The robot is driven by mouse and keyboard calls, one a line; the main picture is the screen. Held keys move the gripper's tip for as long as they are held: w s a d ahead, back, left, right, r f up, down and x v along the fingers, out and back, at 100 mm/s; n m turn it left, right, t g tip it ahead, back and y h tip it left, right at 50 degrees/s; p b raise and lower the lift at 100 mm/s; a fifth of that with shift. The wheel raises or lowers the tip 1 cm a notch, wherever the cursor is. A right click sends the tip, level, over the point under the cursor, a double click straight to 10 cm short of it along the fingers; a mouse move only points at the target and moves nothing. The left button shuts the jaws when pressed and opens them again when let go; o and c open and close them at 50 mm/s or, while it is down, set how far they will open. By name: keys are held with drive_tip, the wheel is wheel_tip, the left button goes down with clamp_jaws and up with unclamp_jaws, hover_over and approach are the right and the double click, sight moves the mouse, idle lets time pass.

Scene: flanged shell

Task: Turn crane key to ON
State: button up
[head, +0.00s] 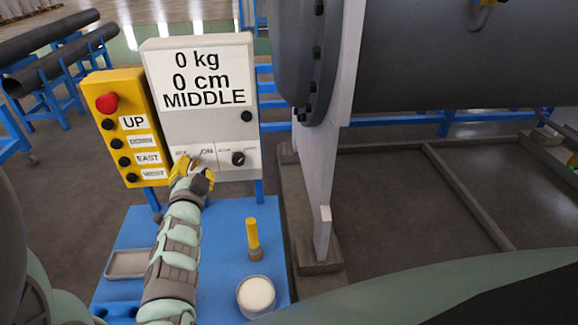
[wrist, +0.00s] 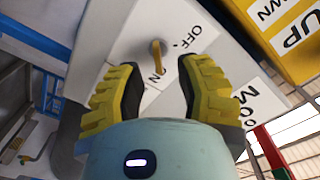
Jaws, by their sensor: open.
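My gripper (wrist: 157,68) has yellow-and-black fingers, which are open on either side of the key with gaps showing.
Left of the box is a yellow button panel (head: 126,130) with a red knob. A second black knob (head: 238,158) sits right of the ON label. The blue table (head: 215,225) below holds a yellow-handled tool (head: 252,236), a round white container (head: 256,294) and a grey tray (head: 127,263).

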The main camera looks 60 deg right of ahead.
drive_tip(key=v, duration=0.9)
idle(0.4)
